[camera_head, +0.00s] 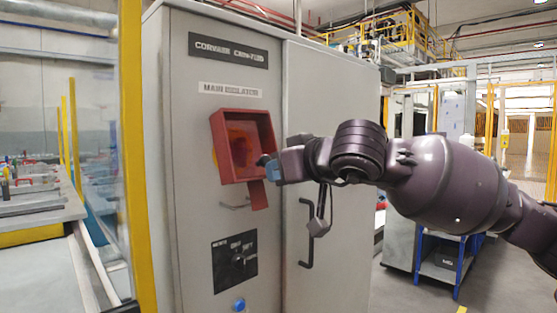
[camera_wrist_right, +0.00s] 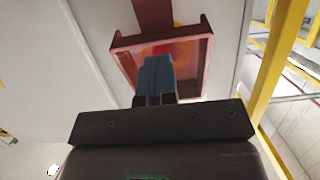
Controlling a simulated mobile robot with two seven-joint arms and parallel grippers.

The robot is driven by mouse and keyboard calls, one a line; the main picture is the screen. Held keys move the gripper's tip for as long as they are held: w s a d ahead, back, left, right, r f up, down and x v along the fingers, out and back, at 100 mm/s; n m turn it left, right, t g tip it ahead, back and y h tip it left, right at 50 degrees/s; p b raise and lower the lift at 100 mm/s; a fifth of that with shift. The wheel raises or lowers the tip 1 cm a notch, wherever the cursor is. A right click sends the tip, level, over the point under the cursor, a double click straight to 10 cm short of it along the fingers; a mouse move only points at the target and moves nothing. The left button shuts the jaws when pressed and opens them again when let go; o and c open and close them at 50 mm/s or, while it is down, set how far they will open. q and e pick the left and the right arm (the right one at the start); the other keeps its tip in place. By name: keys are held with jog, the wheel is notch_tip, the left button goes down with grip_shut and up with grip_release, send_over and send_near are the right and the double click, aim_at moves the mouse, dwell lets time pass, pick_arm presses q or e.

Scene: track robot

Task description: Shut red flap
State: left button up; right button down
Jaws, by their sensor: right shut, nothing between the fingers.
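The red flap (camera_head: 258,194) hangs down from the lower edge of an open red box (camera_head: 216,137) on the grey cabinet. A red and yellow part shows inside the box. In the right wrist view the flap (camera_wrist_right: 153,14) is a red strip at the top, joining the red box (camera_wrist_right: 205,50). My right gripper (camera_head: 268,166) is shut and empty, its blue fingers at the box's lower right corner, just above the flap. In the right wrist view the fingers (camera_wrist_right: 156,72) overlap the box opening; I cannot tell whether they touch it. My left gripper is not in view.
The grey cabinet (camera_head: 180,200) carries a dark switch panel (camera_head: 235,262), a blue button (camera_head: 238,304) and a door handle (camera_head: 306,235). A yellow post (camera_head: 133,150) stands at the left. A blue cart (camera_head: 440,262) stands behind at the right.

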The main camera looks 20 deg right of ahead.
pick_arm(q)
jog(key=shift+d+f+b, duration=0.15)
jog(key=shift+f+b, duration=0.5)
jog(key=shift+b, duration=0.05)
pick_arm(e)
jog(key=w+f, duration=0.1)
jog(key=f, duration=0.1)
jog(key=w+a+f, duration=0.1)
jog(key=w, duration=0.1)
jog(key=shift+w+f, duration=0.2)
jog(key=shift+f, duration=0.15)
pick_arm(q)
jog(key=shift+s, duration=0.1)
pick_arm(e)
jog(key=shift+s+f, duration=0.1)
